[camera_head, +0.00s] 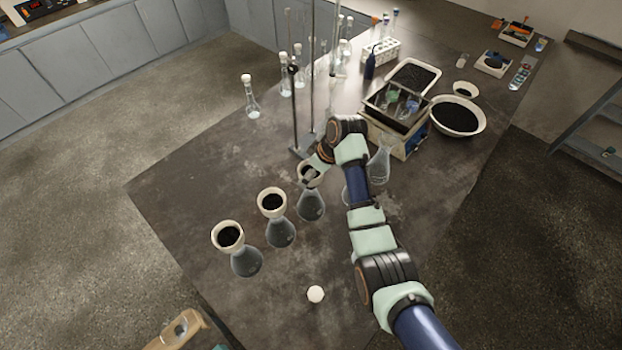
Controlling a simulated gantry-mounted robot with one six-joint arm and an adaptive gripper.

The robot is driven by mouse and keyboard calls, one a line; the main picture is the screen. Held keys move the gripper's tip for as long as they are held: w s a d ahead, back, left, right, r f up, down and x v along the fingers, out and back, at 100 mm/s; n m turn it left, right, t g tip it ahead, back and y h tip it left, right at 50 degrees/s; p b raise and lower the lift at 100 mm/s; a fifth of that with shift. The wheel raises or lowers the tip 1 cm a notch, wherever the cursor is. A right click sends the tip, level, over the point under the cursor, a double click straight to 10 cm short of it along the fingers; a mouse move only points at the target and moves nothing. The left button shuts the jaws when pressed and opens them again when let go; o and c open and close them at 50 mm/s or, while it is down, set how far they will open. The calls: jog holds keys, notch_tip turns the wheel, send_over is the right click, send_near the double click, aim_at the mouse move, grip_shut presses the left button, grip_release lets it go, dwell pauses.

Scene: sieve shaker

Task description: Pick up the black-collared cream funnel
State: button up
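Three cream funnels with black insides sit on the mouths of clear conical flasks in a slanting row. They are the left funnel (228,236), the middle funnel (271,202) and the right funnel (303,168). A separate black collar cannot be made out on any of them. My gripper (311,178) is at the right funnel, over its near right side, and hides part of it. The fingers are small and dark here, so I cannot tell whether they are open, shut or touching the funnel. The right flask (311,206) stands below.
A white round thing (315,294) lies on the dark table (205,180) in front. Metal stand rods (294,105) rise just behind the gripper. A black tray on a box (398,108), a wide cream bowl (457,117) and glassware crowd the back.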

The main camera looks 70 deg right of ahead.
jog(key=shift+w+d+f, duration=0.1)
jog(key=shift+w+f, duration=0.15)
jog(key=shift+f, duration=0.45)
jog(key=shift+c, duration=0.2)
jog(key=c, duration=1.3)
jog(key=shift+r, duration=0.15)
